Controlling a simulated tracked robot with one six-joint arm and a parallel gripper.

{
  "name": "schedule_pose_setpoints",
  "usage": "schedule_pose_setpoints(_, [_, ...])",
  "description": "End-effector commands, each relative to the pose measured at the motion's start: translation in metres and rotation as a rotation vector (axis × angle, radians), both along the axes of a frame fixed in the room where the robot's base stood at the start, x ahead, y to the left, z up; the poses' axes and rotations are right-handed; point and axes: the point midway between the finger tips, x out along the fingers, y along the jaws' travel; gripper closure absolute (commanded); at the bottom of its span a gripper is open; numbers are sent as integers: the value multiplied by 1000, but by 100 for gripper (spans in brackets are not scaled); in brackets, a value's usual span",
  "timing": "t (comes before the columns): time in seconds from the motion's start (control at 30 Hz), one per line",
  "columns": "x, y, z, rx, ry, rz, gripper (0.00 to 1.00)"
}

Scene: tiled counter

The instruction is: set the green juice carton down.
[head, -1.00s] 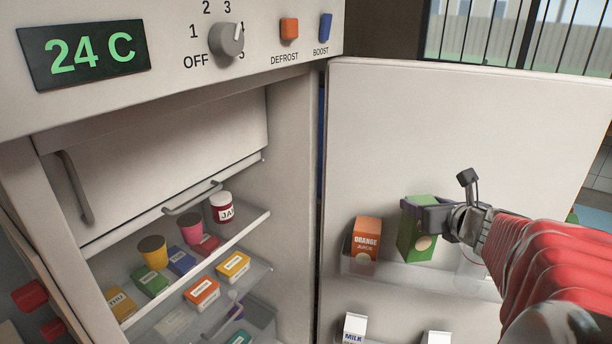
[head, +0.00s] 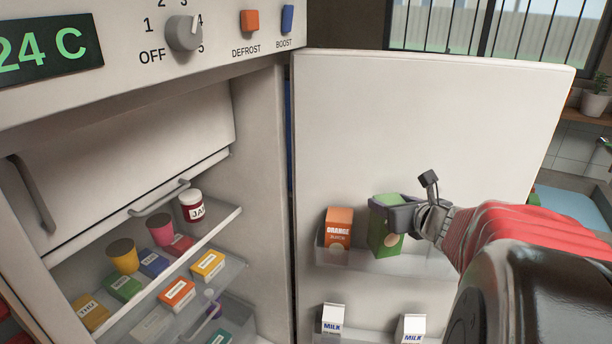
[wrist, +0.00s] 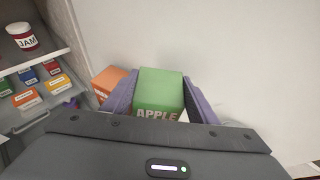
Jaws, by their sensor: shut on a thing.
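The green juice carton (head: 384,238) is at the upper shelf of the open fridge door, right of the orange juice carton (head: 338,232). My gripper (head: 396,212) is shut on the green carton, with its fingers on either side. In the wrist view the green carton (wrist: 161,92) sits between the two fingers, with "APPLE" on its face. The carton is slightly tilted in the head view. Its lower part is at the door shelf (head: 420,264); I cannot tell whether its base touches the shelf.
Two milk cartons stand on the lower door shelf, one on the left (head: 332,318) and one on the right (head: 411,328). The fridge shelves at left hold several small boxes and a jam jar (head: 191,206). The upper door shelf has room right of the green carton.

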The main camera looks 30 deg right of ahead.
Motion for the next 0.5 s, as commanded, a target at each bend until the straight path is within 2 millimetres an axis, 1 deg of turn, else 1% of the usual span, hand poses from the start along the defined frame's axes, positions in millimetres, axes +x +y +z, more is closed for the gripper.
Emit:
schedule_pose_setpoints(0.23, [0,0,-1,0,-4,-1,100])
schedule_pose_setpoints(0.27, [0,0,-3,0,-1,-1,46])
schedule_pose_setpoints(0.5, [0,0,-3,1,-1,0,30])
